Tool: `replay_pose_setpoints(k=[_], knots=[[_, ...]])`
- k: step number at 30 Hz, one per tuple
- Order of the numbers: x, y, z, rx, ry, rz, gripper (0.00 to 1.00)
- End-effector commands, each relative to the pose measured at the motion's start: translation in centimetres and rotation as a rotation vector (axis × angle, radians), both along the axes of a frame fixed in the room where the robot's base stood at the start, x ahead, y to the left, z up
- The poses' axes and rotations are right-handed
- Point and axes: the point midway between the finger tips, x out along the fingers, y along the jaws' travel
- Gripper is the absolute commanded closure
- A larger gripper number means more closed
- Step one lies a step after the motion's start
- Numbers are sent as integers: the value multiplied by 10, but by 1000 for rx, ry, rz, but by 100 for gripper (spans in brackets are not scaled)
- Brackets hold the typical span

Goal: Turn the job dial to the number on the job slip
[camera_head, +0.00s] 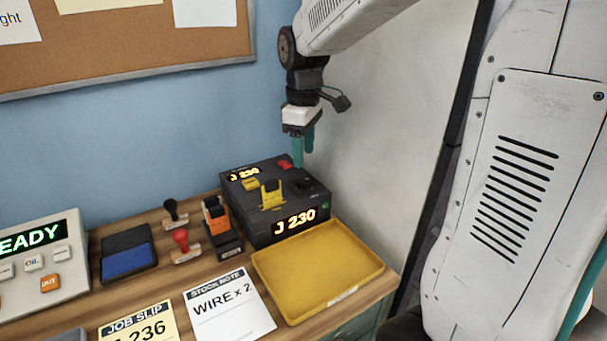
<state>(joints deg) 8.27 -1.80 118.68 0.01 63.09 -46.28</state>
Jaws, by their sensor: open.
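The job slip (138,325) is a cream card at the front edge of the bench, partly cut off by the frame. It shows "236" after a partly cut-off character. A dark box (258,232) stands at the back right, and both its displays read "J 230". A small dark knob, likely the job dial (303,185), sits on its top right; its marking is too small to read. My gripper (303,151) has teal fingers, open and empty, pointing down above the back right of the box, apart from the knob.
A yellow holder (271,195), red switch (284,163) and green button (325,206) are on the box. A yellow tray (350,248) lies in front. A stock note (229,311), orange-black stamp (219,224), hand stamps (181,240), blue ink pad (128,262) and READY panel (42,250) are left.

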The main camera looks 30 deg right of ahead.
Motion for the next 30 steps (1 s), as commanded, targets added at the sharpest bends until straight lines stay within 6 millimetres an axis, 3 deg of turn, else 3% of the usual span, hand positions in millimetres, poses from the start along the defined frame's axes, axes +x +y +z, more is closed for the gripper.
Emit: replay_pose_setpoints(k=[12,23,28,30], knots=[[-1,0,-61,1,2,-3,50],[-1,0,-68,0,-2,-4,50],[-1,0,-68,0,-2,-4,91],[-1,0,-68,0,-2,-4,94]])
